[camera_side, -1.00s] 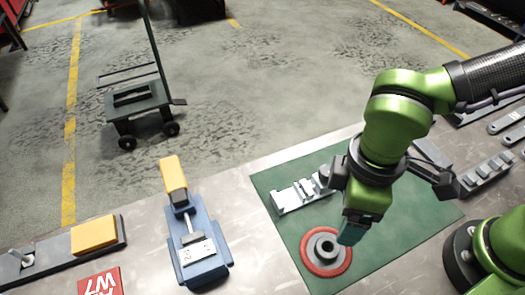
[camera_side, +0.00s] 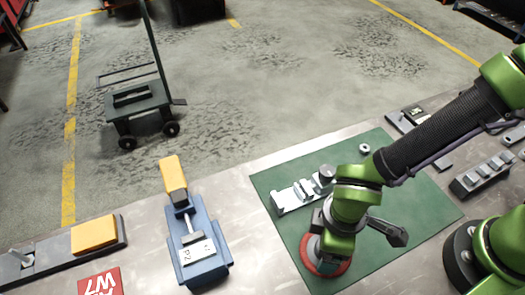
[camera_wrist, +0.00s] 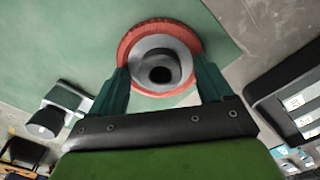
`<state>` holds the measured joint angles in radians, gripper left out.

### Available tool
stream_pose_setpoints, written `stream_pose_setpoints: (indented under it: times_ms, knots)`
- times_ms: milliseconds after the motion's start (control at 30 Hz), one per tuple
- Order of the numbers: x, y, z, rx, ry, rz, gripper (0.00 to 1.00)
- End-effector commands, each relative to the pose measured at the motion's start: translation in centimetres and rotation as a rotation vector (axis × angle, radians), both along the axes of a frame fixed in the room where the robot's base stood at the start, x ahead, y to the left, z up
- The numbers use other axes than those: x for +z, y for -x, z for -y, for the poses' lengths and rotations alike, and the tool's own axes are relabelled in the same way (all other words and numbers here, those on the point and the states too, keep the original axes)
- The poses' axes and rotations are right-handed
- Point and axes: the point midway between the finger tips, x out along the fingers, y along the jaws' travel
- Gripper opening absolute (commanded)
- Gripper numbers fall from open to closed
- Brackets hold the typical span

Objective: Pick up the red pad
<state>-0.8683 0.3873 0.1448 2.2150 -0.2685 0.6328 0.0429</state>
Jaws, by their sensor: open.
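The red pad (camera_side: 332,267) is a round red disc with a grey hub on top, lying on the green mat (camera_side: 425,240). In the side view my arm covers much of it, and only part of its red rim shows. In the wrist view the red pad (camera_wrist: 130,42) is at top centre, with its grey hub (camera_wrist: 158,70) and dark hole facing the camera. My gripper (camera_wrist: 160,75) is open, with one green finger on each side of the hub. I cannot tell whether the fingers touch it. In the side view my gripper (camera_side: 318,248) is low over the pad.
A galvanized bracket (camera_side: 300,192) with a grey knob lies on the mat behind the pad. A blue clamp fixture (camera_side: 203,250) with a yellow handle stands left of the mat.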

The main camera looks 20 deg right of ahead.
Motion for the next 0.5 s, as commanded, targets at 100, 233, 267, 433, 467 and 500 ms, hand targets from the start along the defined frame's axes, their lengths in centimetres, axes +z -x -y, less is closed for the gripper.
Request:
stream_pose_setpoints:
  times_ms: [100, 233, 267, 433, 467, 500]
  knots:
    - [-0.03, -0.02, -0.01, 0.000, -0.001, 0.001, 0.80]
    - [-0.01, -0.02, -0.01, 0.000, -0.001, 0.001, 0.72]
    - [-0.01, -0.01, 0.00, 0.000, -0.001, 0.001, 0.68]
    - [0.01, -0.02, -0.01, 0.000, -0.001, 0.001, 0.42]
    - [0.01, -0.02, -0.01, 0.000, -0.001, 0.001, 0.37]
    - [0.01, -0.02, -0.01, 0.000, -0.001, 0.001, 0.31]
